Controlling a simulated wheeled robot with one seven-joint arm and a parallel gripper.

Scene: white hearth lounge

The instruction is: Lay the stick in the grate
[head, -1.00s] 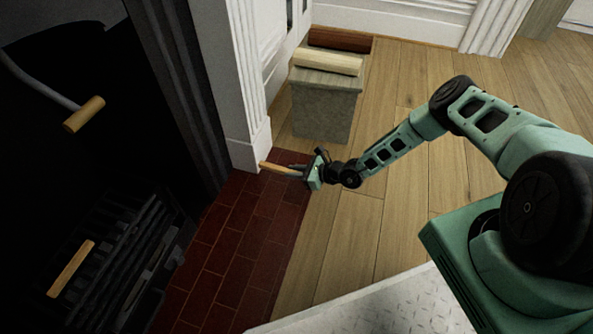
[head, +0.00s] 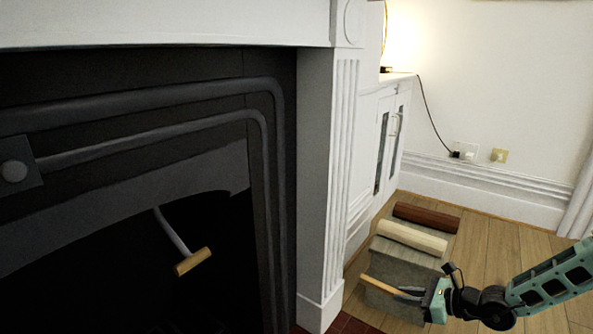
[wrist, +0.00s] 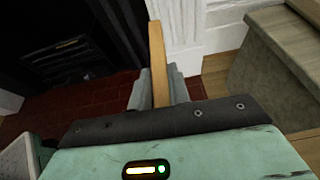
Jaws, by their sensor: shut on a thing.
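My gripper (head: 408,294) is shut on a thin light-wood stick (head: 376,286), which points left from the jaws toward the fireplace. In the wrist view the stick (wrist: 158,58) runs up and away from between the fingers (wrist: 160,92). The grate (wrist: 68,56) shows dimly in that view at the upper left, inside the dark fireplace, apart from the stick. The grate is out of the head view now.
A white pillar (head: 327,180) stands between the fireplace opening and my gripper. A wood-handled metal rod (head: 193,262) hangs in the opening. A grey block (head: 388,268) with a pale log (head: 411,237) on it is close by; a dark red log (head: 427,217) lies behind.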

